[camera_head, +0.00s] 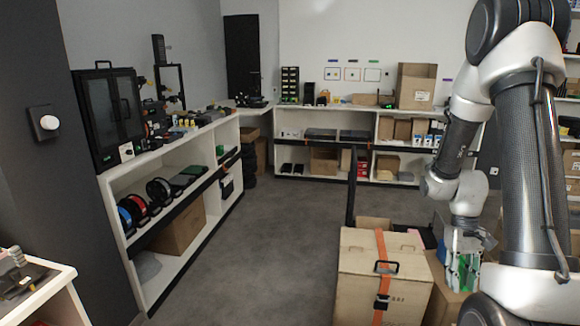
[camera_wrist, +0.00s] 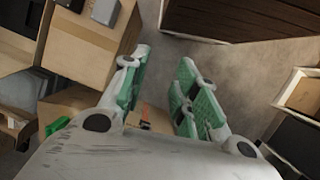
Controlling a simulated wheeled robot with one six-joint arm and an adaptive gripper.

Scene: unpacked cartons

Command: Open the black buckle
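A tan wooden-looking box (camera_head: 355,290) stands on the floor at the lower middle of the head view. An orange strap (camera_head: 381,245) runs over its top and down its front. A black buckle (camera_head: 382,302) sits on the strap low on the front face, below a black handle-shaped piece (camera_head: 386,267). My gripper (camera_head: 461,275), with green pads, is right of the box and apart from the buckle. In the wrist view my gripper (camera_wrist: 164,62) has its fingers wide apart with nothing held. I cannot make out the buckle there.
Cartons (camera_head: 445,290) stand close around my gripper, right of the strapped box. In the wrist view a carton (camera_wrist: 85,45) is near the left finger. A low shelf (camera_head: 165,215) lines the left wall. The grey floor (camera_head: 270,240) between is clear.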

